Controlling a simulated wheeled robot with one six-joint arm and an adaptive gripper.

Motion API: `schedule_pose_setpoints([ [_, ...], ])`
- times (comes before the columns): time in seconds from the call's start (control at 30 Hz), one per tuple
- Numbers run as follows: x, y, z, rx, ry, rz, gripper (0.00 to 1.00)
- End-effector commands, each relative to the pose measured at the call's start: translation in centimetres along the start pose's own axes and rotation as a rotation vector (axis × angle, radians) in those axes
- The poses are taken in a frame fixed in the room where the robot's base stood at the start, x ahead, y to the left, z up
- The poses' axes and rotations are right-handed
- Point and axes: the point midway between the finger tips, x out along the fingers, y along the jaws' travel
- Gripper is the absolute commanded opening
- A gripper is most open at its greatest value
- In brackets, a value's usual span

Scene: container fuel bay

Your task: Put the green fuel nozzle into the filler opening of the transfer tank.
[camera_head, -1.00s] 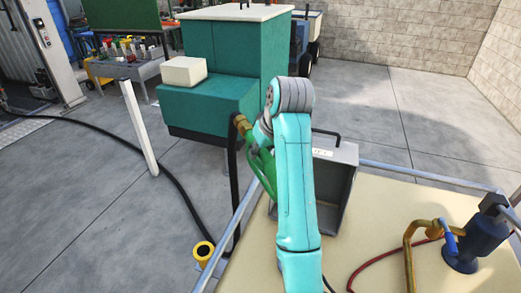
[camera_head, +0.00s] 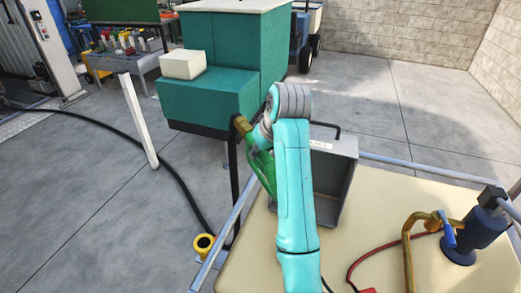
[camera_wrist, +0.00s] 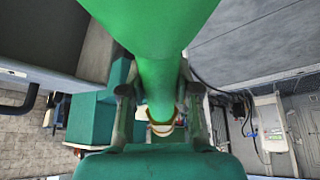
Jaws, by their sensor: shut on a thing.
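The green fuel nozzle (camera_head: 263,172) hangs beside my turquoise arm in the head view, with a brass-coloured fitting (camera_head: 242,126) and a black hose at its upper end. In the wrist view the nozzle (camera_wrist: 160,50) runs between the two grey fingers of my gripper (camera_wrist: 160,98), which is shut on it. In the head view my forearm mostly hides the gripper. I cannot tell how much of the tank body shows.
A grey open-fronted box (camera_head: 345,178) stands on the cream surface (camera_head: 390,205), right of my arm. A blue pump (camera_head: 475,238) with brass pipe is at the right. A green cabinet (camera_head: 210,100) stands behind. A white post (camera_head: 138,120) and black hose are left; open floor lies between.

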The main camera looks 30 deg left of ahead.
Motion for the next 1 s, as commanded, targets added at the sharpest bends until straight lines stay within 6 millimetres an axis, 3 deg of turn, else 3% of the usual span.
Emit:
schedule_pose_setpoints([
  [1.0,2.8,0.0,1.5,0.000,0.001,0.000,0.00],
])
